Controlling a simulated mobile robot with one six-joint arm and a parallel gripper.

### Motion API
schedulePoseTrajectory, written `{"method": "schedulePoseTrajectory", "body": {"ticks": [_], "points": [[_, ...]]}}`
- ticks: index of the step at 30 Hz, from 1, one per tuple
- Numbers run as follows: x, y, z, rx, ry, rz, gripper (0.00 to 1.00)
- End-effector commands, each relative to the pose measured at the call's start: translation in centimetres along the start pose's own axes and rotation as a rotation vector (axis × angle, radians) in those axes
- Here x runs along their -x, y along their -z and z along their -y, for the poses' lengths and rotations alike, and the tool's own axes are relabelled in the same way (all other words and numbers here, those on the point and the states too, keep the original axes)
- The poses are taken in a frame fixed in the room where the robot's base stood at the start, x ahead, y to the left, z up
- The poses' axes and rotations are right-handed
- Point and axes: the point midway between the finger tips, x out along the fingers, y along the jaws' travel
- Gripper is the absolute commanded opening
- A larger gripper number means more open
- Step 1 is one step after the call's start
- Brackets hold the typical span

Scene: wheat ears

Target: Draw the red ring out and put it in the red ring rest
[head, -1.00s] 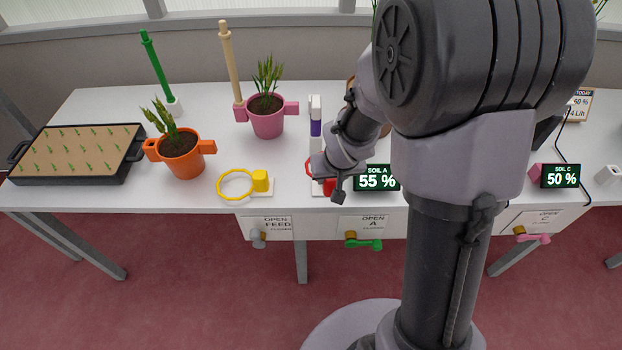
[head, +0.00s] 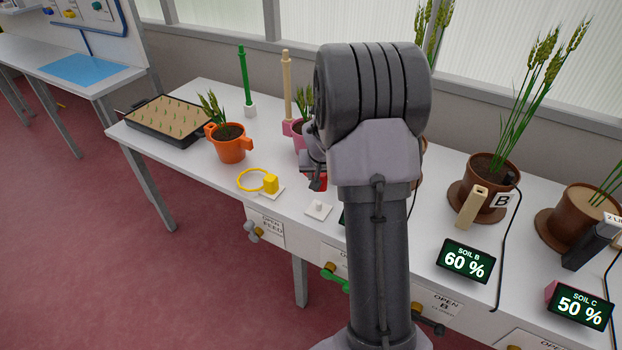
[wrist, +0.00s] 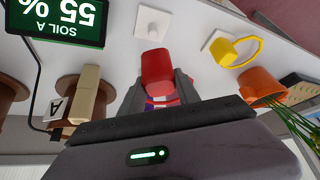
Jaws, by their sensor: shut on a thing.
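My gripper (wrist: 158,92) is shut on the red ring's block (wrist: 157,67), which stands out between the fingers in the wrist view. The ring's loop is mostly hidden by my gripper. In the head view only a little red of the red ring (head: 319,181) shows beside my gripper, behind my arm. A small white base with a short peg (head: 318,209) stands bare just in front of it, and also shows in the wrist view (wrist: 152,22). The red ring is apart from this base. I cannot pick out the red ring rest.
A yellow ring (head: 256,181) sits on its base to the left. An orange pot (head: 230,148), a green post (head: 244,78) and a beige post (head: 287,84) stand farther back. The SOIL B display (head: 466,261) and brown pots (head: 485,185) are to the right.

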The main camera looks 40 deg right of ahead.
Motion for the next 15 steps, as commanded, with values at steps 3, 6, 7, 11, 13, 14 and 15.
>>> {"method": "schedulePoseTrajectory", "body": {"ticks": [3, 6, 7, 11, 13, 14, 15], "points": [[0.0, 0.0, 0.0, 0.000, 0.000, 0.000, 0.00], [0.0, 0.0, 0.0, 0.000, 0.000, 0.000, 0.00], [0.0, 0.0, 0.0, 0.000, 0.000, 0.000, 0.00], [-0.1, -0.1, 0.0, 0.000, 0.000, 0.000, 0.00], [-0.4, -0.3, 0.0, 0.000, 0.000, 0.000, 0.00], [-0.6, -0.4, 0.0, 0.000, 0.000, 0.000, 0.00], [-1.0, -0.6, 0.0, 0.000, 0.000, 0.000, 0.00]]}}
